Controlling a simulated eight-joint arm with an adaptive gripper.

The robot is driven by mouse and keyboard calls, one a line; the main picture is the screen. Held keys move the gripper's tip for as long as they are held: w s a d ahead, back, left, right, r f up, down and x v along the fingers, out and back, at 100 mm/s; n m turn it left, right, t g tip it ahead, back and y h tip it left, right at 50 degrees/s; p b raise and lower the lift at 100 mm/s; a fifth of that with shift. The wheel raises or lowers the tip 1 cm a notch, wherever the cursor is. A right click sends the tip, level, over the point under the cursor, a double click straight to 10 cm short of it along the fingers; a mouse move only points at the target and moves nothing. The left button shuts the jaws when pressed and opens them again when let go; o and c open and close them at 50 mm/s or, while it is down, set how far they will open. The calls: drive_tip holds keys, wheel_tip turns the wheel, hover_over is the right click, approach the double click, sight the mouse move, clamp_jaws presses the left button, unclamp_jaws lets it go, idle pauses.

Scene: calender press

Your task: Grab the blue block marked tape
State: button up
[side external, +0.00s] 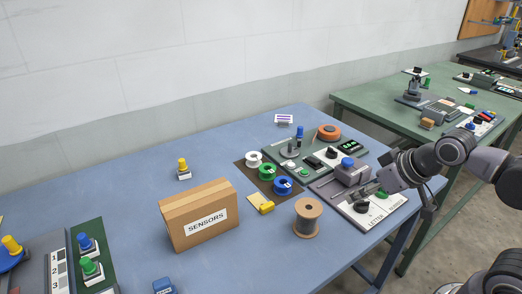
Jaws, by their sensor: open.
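A small blue block (163,286) lies at the bottom edge of the side external view, on the blue table near its front. It is partly cut off by the frame, and its marking is too small to read. My gripper (372,188) is open, far to the right and further back. It hovers at or just above a white panel with a green knob and lettering. I cannot tell whether it touches anything there. Nothing shows between its fingers, though they are small in this view.
A cardboard box marked SENSORS (205,222) stands between the blue block and my gripper. A brown wire spool (307,217) and a tray of coloured reels (252,172) are also between. A button panel (62,262) is at left. Bare table surrounds the block.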

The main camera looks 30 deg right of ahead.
drive_tip(key=w+a+r+m+g+y, duration=0.1)
drive_tip(key=w+a+r+m+g, duration=0.1)
drive_tip(key=w+a+r+m, duration=0.45)
drive_tip(key=m+g, duration=0.5)
drive_tip(key=m, duration=0.8)
approach(163, 281)
drive_tip(key=f, duration=0.2)
drive_tip(key=shift+y, duration=0.4)
wheel_tip(163, 281, down, 5)
drive_tip(key=shift+s+a+f, duration=0.1)
drive_tip(key=shift+w+a+f, duration=0.1)
drive_tip(key=shift+a+f, duration=0.1)
drive_tip(key=shift+f, duration=0.65)
drive_tip(key=shift+w+a+f, duration=0.1)
drive_tip(key=shift+a+f, duration=0.05)
drive_tip(key=shift+f, duration=0.7)
drive_tip(key=shift+w+a+f, duration=0.1)
drive_tip(key=shift+a+f, duration=0.1)
drive_tip(key=shift+f, duration=0.7)
